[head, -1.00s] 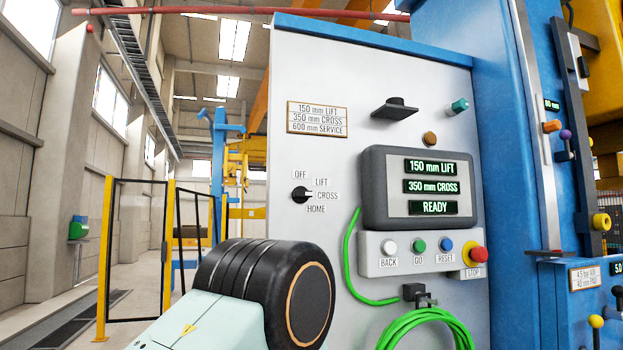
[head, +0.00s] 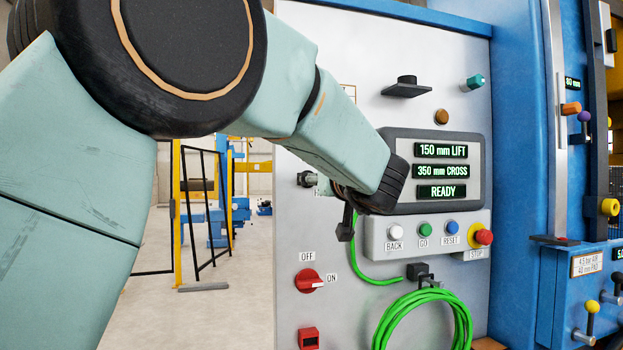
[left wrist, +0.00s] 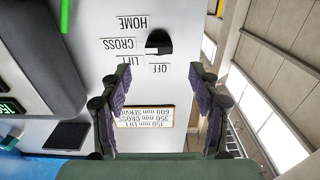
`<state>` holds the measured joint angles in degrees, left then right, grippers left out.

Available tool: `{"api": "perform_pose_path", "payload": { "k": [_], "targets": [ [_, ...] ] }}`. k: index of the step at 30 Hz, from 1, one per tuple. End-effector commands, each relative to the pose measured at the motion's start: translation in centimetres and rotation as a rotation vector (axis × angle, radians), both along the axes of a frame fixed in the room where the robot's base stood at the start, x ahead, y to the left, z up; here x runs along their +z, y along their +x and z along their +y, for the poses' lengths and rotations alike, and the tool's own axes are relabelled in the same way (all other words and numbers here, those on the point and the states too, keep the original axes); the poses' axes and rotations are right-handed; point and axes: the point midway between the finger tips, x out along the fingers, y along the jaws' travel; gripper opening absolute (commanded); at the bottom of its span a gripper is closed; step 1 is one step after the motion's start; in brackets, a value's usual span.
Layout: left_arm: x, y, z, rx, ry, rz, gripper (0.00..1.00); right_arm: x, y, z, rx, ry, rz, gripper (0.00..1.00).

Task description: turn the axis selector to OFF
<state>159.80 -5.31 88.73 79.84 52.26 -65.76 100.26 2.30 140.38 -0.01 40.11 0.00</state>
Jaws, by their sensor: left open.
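The LIFT label (left wrist: 130,61) and OFF label (left wrist: 160,68) are readable there too. My left gripper (left wrist: 153,78) is open and empty, with its fingers spread and the selector seen beyond the tips. In the head view my left gripper (head: 335,204) is mostly hidden by its arm. My right gripper is not in view.
A screen unit (head: 480,165) shows READY, with a button box (head: 432,246) below it. A red OFF/ON switch (head: 309,281) sits lower on the panel. A green hose coil (head: 425,315) hangs beside it. A black bracket (head: 407,89) juts out above.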

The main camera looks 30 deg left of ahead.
Motion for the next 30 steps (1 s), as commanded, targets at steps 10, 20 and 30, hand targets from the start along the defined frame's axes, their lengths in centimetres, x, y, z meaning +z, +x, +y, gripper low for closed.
{"api": "perform_pose_path", "payload": {
  "k": [10,20,30],
  "targets": [
    [-0.1,3.3,4.0,0.002,-0.003,0.001,0.62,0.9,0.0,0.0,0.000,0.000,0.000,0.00],
    [-0.1,4.8,5.6,0.000,0.000,0.001,0.62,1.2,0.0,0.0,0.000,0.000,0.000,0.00],
    [-0.2,4.8,5.6,-0.001,0.001,0.001,0.50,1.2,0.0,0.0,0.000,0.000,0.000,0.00]
  ]
}}
